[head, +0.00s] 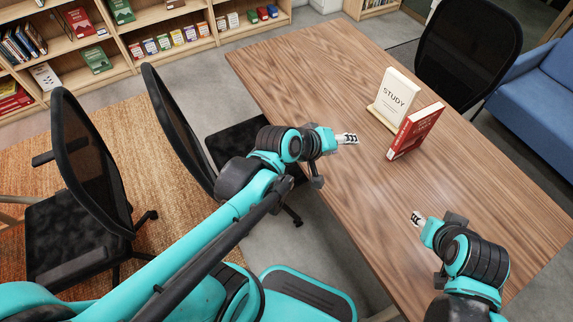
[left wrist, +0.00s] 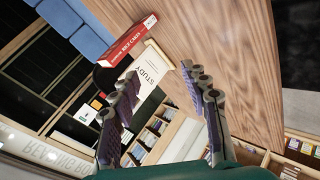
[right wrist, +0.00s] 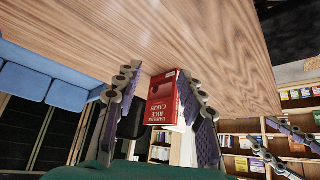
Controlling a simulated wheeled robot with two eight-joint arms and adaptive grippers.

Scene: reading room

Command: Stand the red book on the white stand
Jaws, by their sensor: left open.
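The red book (head: 418,128) stands on the wooden table just in front of the white stand, hiding its lower right part. The stand (head: 394,94) is cream-white, with "STUDY" on its upright face. The left wrist view shows the book (left wrist: 130,42) and the stand (left wrist: 152,75) beyond the fingers. My left gripper (head: 347,139) is open and empty, left of both and apart from them. My right gripper (head: 416,218) is at the table's near side, apart from the book. In the right wrist view its fingers (right wrist: 160,95) are spread, with the book (right wrist: 162,104) beyond them.
The wooden table (head: 310,80) is otherwise clear. Black chairs (head: 70,180) stand at its left side, and another (head: 465,50) is behind it. A blue sofa (head: 540,95) is at the right. Bookshelves (head: 150,40) stand at the back left.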

